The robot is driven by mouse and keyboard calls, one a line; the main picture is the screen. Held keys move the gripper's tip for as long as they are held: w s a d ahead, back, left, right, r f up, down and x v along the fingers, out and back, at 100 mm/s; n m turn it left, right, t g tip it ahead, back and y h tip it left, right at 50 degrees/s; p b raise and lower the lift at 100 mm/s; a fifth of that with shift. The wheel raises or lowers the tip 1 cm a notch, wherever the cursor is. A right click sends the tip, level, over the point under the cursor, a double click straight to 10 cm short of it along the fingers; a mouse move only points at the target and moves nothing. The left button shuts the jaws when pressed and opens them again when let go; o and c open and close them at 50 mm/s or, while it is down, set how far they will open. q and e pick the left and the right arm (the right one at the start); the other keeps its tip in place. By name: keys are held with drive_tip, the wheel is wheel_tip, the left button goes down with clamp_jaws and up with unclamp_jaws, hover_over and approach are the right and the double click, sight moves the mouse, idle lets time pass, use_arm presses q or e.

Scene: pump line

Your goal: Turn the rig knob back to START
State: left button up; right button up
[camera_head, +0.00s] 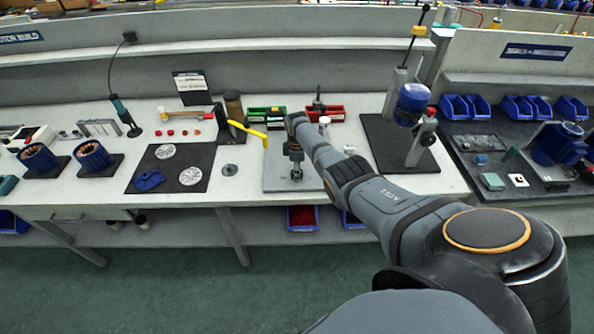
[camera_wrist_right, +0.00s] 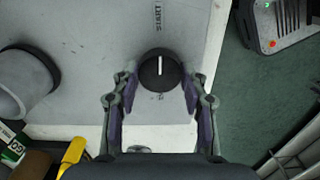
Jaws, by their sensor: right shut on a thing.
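The rig knob (camera_wrist_right: 159,70) is round and black with a white pointer line. It sits on a light grey plate (camera_wrist_right: 85,95) in the right wrist view. The line runs up and down in that view, in line with the printed START label (camera_wrist_right: 158,17) above. Another mark below the knob is too small to read. My right gripper (camera_wrist_right: 160,78) is shut on the knob, one finger on each side. In the head view this gripper (camera_head: 296,172) points down over the grey plate (camera_head: 275,184), and the knob cannot be made out. My left gripper is not in view.
A yellow-handled tool (camera_head: 248,131) stands left of my right gripper. Green and red bins (camera_head: 325,113) are behind it. A dark press stand (camera_head: 395,150) is on the right. A black mat (camera_head: 145,180) with metal discs lies left.

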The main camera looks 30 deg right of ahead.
drive_tip(key=shift+n, duration=0.5)
drive_tip(key=o, duration=1.2)
drive_tip(key=shift+c, duration=0.2)
wheel_tip(320, 180, up, 12)
